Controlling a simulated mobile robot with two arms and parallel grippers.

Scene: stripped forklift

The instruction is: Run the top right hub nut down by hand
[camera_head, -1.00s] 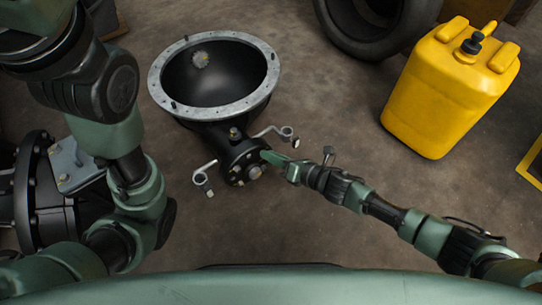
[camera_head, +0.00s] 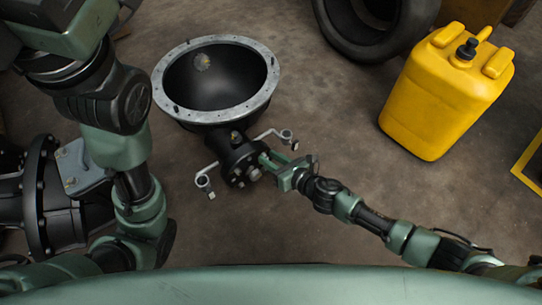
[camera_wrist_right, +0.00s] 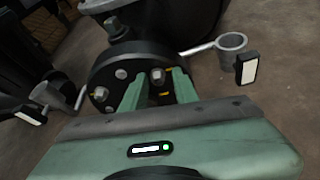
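The black hub (camera_head: 240,158) is a round flange with several nuts and bolts at the near end of the dark axle housing. It also shows in the right wrist view (camera_wrist_right: 110,72). My right gripper (camera_head: 264,161) is at the hub's right side. In the right wrist view, my right gripper (camera_wrist_right: 158,78) has its two green fingers apart, with the top right hub nut (camera_wrist_right: 157,75) showing between the tips. There appears to be a gap on each side of the nut; contact is unclear. My left arm shows at the left, but its gripper is out of view.
A silver-rimmed black bowl (camera_head: 163,94) joins the hub from behind. Metal arms with ring ends (camera_head: 203,181) (camera_head: 287,135) stick out on both sides of the hub. A yellow canister (camera_head: 440,95) and a tire (camera_head: 372,40) stand right. Bare floor lies between.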

